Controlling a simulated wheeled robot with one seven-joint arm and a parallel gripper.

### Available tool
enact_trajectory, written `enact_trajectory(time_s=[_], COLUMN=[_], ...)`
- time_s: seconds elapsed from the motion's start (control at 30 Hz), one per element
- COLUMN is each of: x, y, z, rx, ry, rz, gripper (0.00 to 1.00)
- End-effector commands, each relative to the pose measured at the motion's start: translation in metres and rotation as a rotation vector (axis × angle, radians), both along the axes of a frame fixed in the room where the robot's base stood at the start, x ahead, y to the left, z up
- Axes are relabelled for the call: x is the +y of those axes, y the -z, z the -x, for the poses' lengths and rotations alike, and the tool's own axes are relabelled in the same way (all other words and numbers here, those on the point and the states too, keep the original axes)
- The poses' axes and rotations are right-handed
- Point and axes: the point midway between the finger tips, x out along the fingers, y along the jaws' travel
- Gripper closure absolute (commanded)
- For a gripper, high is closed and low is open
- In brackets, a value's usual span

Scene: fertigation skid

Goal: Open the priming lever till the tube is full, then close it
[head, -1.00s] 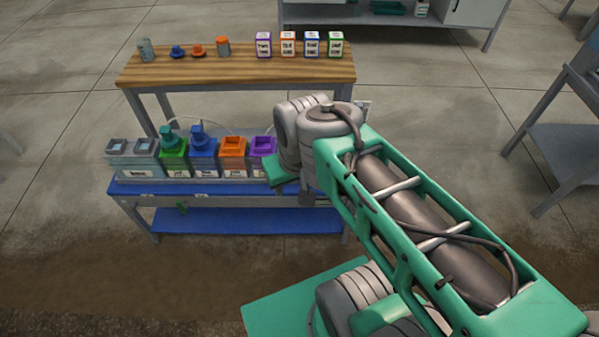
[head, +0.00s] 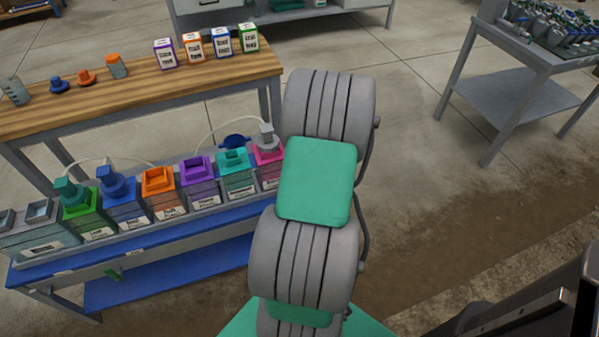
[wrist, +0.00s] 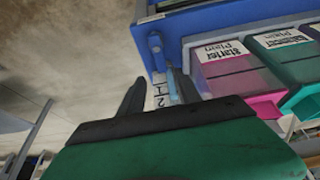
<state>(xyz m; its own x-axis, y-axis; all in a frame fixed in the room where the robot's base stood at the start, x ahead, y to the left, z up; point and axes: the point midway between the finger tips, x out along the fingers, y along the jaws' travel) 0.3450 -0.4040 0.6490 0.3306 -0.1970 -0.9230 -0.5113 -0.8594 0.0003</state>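In the wrist view my gripper (wrist: 158,84) has its two dark fingers apart, with nothing held between them. Past the fingertips is a narrow white plate (wrist: 160,90) marked 1 and 2, with a pale blue upright piece (wrist: 173,84) beside it, partly behind the right finger; I cannot tell whether it is the tube. A small blue fitting (wrist: 155,42) sits above the plate at the end of the blue bench. I cannot make out which part is the priming lever. In the head view my gripper does not show clearly, and my arm covers the skid's right end.
Pink (wrist: 225,75) and teal (wrist: 284,58) tanks stand right of the fingers in the wrist view. In the head view, several tanks line the blue bench (head: 190,236), before a wooden shelf (head: 150,85) with small boxes. Floor is open to the right, before a grey table (head: 520,100).

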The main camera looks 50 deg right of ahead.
Motion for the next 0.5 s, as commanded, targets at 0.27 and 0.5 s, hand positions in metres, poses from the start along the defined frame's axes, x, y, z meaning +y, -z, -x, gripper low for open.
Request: enact_trajectory(time_s=[0.27, 0.5], x=[-0.007, -0.012], y=[0.048, 0.063], z=[-0.018, -0.024], rx=[0.002, 0.001], ry=[-0.003, -0.001], rz=[-0.004, -0.001], gripper=[0.6, 0.6])
